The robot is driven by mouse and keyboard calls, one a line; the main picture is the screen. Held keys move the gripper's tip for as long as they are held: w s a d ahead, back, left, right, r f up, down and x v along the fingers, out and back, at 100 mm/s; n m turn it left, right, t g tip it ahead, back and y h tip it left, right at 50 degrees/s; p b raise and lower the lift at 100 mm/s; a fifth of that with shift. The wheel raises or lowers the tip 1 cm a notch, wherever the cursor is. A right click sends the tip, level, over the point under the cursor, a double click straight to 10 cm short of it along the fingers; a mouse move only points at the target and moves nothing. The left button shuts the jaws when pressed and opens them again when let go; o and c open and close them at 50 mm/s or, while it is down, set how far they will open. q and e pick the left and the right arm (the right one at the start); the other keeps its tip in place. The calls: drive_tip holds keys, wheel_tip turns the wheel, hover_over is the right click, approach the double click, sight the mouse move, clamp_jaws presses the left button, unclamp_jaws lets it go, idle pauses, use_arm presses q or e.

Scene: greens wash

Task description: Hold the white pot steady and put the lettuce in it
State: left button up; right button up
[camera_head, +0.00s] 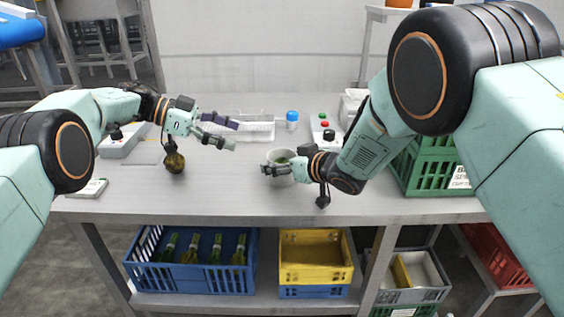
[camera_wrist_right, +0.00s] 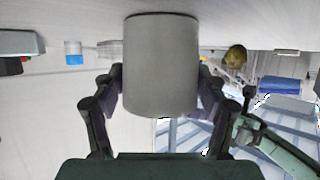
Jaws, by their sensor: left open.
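The white pot (camera_head: 279,180) stands on the grey table near the middle, with something green showing inside it. My right gripper (camera_head: 278,166) has its fingers on either side of the pot; in the right wrist view the pot (camera_wrist_right: 160,68) fills the space between the fingers, which appear to touch its sides. An olive-brown, roundish leafy-looking thing (camera_head: 174,163) lies on the table at the left; it also shows in the right wrist view (camera_wrist_right: 236,57). I cannot tell whether it is the lettuce. My left gripper (camera_head: 235,135) is open and empty above the table, between that thing and the pot.
A box with red and green buttons (camera_head: 326,131) is at back right. Green crates (camera_head: 424,166) stand at right. The table front between the olive-brown thing and the pot is clear.

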drive_tip(key=o, duration=0.3)
drive_tip(key=v, duration=1.2)
drive_tip(key=shift+r, duration=0.1)
drive_tip(key=shift+w, duration=0.1)
